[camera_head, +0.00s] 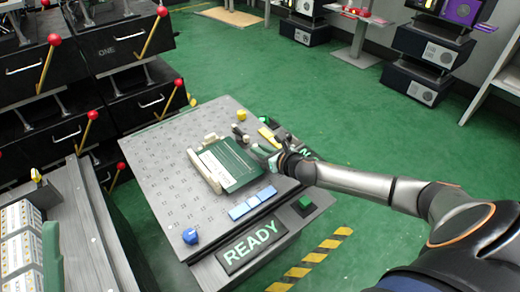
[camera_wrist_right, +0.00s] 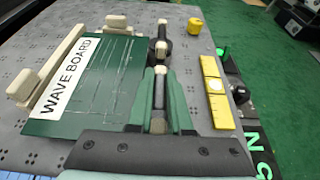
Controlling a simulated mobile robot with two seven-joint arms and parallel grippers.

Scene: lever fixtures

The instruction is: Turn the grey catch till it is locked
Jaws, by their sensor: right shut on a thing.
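A green board (camera_wrist_right: 105,85) labelled WAVE BOARD lies on the grey perforated panel, also in the head view (camera_head: 232,165). Beige blocks stand along its edges. In the wrist view a dark grey catch (camera_wrist_right: 159,92) with a beige tip lies at the board's right edge, between the green fingers of my right gripper (camera_wrist_right: 159,105). The gripper is shut on it. A second dark piece (camera_wrist_right: 161,43) with beige ends sits just beyond it. In the head view my right gripper (camera_head: 266,152) is at the board's right edge and hides the held catch. My left gripper is not in view.
A yellow strip (camera_wrist_right: 215,90) lies right of the gripper, with a yellow knob (camera_wrist_right: 194,26) beyond. Black drawer units (camera_head: 125,45) with red-knobbed levers stand at left.

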